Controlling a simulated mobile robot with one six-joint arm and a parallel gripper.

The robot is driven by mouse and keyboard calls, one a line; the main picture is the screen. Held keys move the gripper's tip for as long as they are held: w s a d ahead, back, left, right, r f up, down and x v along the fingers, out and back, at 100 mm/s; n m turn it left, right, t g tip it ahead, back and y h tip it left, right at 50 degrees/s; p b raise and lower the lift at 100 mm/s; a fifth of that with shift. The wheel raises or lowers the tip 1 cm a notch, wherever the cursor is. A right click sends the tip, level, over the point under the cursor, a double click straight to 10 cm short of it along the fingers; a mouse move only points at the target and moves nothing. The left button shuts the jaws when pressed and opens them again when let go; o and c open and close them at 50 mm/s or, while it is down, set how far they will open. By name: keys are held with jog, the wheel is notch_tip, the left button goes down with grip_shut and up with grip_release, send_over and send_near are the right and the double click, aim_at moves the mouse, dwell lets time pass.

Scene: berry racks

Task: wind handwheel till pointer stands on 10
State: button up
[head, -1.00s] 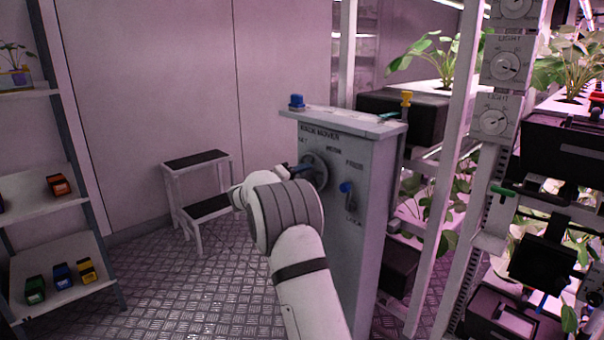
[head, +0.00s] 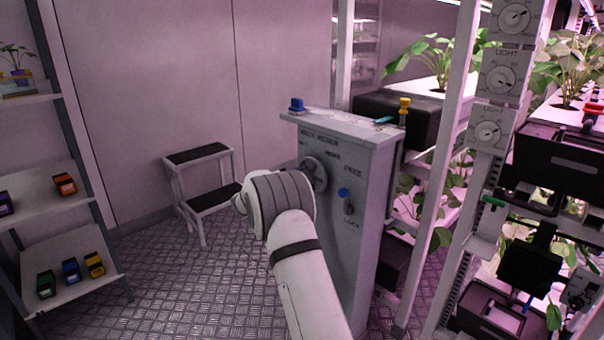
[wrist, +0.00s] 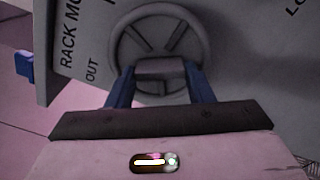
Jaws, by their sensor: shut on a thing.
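The handwheel (head: 314,174) is a grey spoked wheel on the front of the grey cabinet marked RACK MOVER (head: 372,190). It also shows in the wrist view (wrist: 125,38), face on. My gripper (wrist: 160,80) has its two blue fingers shut on a grey handle block (wrist: 160,68) at the wheel's lower rim. In the head view my wrist hides the fingers and the wheel's lower left. A teal pointer-like piece (head: 384,120) lies on the cabinet top; I cannot read a scale or a 10 there.
A blue-knobbed lever (head: 344,192) sits right of the wheel between FREE and LOCK, knob towards FREE. A step stool (head: 202,158) is behind left; plant racks (head: 466,120) crowd the right.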

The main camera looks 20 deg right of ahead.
jog(key=shift+a+n+p, duration=0.15)
jog(key=shift+n+p, duration=3.75)
jog(key=shift+n, duration=0.9)
jog(key=o, duration=1)
jog(key=shift+f, duration=0.1)
jog(key=v, duration=0.7)
jog(key=shift+s+a+p, duration=0.15)
jog(key=shift+a+p, duration=0.15)
jog(key=shift+p, duration=0.1)
